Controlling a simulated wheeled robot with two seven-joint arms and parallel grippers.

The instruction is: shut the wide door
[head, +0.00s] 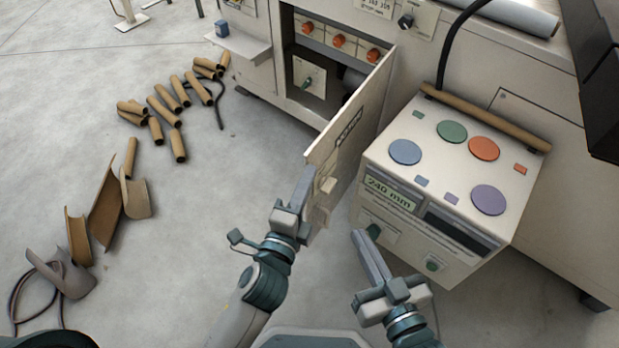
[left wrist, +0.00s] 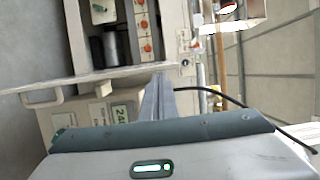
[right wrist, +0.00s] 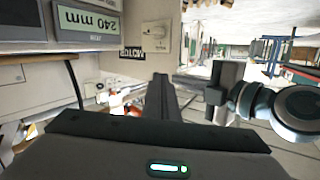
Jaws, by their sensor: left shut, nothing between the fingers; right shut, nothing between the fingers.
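The wide door (head: 352,128) stands open, swung out from the cabinet's lit opening (head: 318,75). It carries a dark label and a pale handle (head: 326,186) near its free edge. In the left wrist view the door (left wrist: 95,78) shows nearly edge-on, with its handle (left wrist: 42,96) at left. My left gripper (head: 305,178) is shut and empty, close to the door's free edge and handle; I cannot tell whether it touches. Its fingers also show in the left wrist view (left wrist: 160,85). My right gripper (head: 360,238) is shut and empty, in front of the control box.
A control box (head: 405,185) with coloured round buttons and a "240 mm" display stands right of the door. Cardboard tubes (head: 165,105) and curved brown scraps (head: 105,205) lie on the floor at left. A small shelf (head: 232,42) juts out left of the opening.

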